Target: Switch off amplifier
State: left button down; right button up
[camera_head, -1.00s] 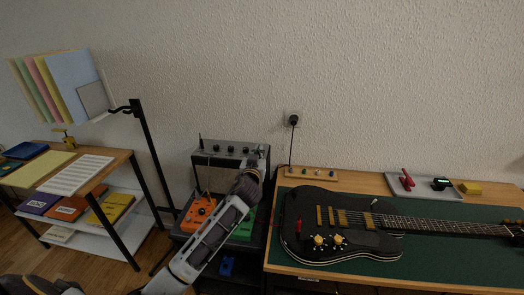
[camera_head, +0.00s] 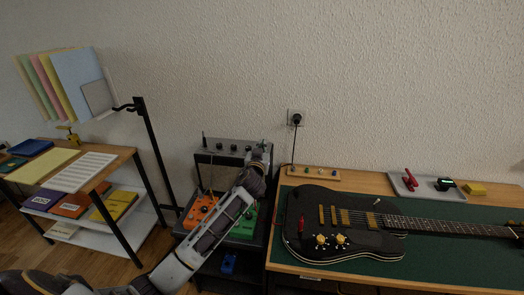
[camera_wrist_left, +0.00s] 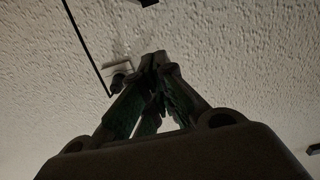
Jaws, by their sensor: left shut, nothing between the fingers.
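The amplifier (camera_head: 222,158) is a dark box with a grey control panel on top, carrying several knobs and a small switch-like part near its right end. It stands on a dark stand between the music stand and the guitar table. My left gripper (camera_head: 257,157) is at the right end of the panel and hides part of the amplifier's front. I cannot tell whether it touches the panel. In the left wrist view its fingers (camera_wrist_left: 160,62) are together with nothing between them, in front of the wall. My right gripper is not in view.
Orange (camera_head: 199,212) and green (camera_head: 243,222) pedals sit below the amplifier. A black electric guitar (camera_head: 375,243) lies on the table at right. A wall socket with a plug (camera_head: 296,119) is above the table. A black music stand (camera_head: 150,140) stands left.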

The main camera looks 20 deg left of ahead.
pick_arm(q)
jog(key=shift+x, duration=3.7)
jog(key=shift+s+d+f, duration=0.1)
jog(key=shift+s+f, duration=0.1)
jog(key=shift+f, duration=0.3)
jog(key=shift+s+d+f, duration=0.1)
jog(key=shift+s+f, duration=0.1)
jog(key=shift+f, duration=0.35)
jog(key=shift+s+f+b, duration=0.25)
jog(key=shift+f+b, duration=0.05)
jog(key=shift+f, duration=0.3)
jog(key=shift+s+f, duration=0.1)
jog(key=shift+f, duration=0.1)
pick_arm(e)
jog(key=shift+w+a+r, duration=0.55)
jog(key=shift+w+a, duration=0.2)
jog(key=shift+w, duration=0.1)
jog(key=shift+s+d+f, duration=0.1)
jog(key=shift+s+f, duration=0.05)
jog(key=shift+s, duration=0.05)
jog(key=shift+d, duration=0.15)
